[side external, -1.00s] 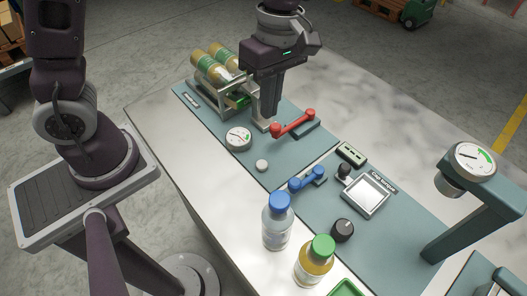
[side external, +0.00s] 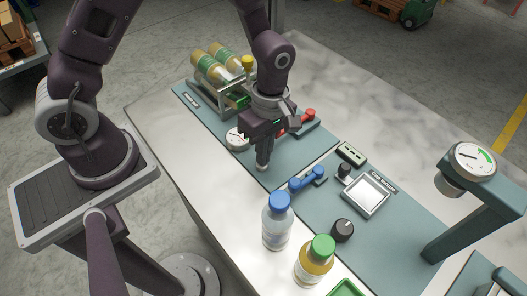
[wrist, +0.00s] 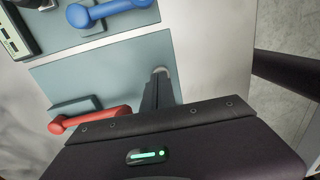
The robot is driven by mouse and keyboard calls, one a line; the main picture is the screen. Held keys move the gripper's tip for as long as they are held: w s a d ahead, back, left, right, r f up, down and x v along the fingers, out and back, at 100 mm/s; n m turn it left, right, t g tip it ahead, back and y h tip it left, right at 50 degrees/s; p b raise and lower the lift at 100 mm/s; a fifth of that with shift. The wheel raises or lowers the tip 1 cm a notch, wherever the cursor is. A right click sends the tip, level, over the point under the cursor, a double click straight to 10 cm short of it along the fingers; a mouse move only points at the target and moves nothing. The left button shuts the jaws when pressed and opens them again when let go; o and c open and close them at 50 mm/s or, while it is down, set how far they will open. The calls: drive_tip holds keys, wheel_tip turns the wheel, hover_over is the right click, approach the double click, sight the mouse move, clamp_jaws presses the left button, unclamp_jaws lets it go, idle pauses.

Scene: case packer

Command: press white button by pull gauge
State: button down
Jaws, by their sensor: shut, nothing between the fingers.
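The white button (wrist: 160,70) is a small round knob on the teal panel. In the side view it sits beneath my fingertips and is mostly hidden. My gripper (side external: 262,166) is shut and empty, pointing down with its fingertips at the button. I cannot tell whether they touch it. The wrist view shows the closed fingers (wrist: 157,88) reaching up to the button, covering its lower part. The pull gauge (side external: 236,139) is a round white dial beside the button, partly covered by my gripper.
A red handle (side external: 309,114) lies behind my gripper and a blue handle (side external: 308,179) to its right. A blue-capped bottle (side external: 277,226) and a green-capped bottle (side external: 314,262) stand in front. A rack (side external: 226,98) of bottles stands behind left.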

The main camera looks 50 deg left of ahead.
drive_tip(key=shift+f, duration=0.1)
drive_tip(key=shift+s+f, duration=0.2)
drive_tip(key=shift+f, duration=0.8)
wheel_tip(320, 180, up, 15)
drive_tip(key=w, duration=0.2)
drive_tip(key=shift+a+f, duration=0.1)
drive_tip(key=shift+f, duration=0.05)
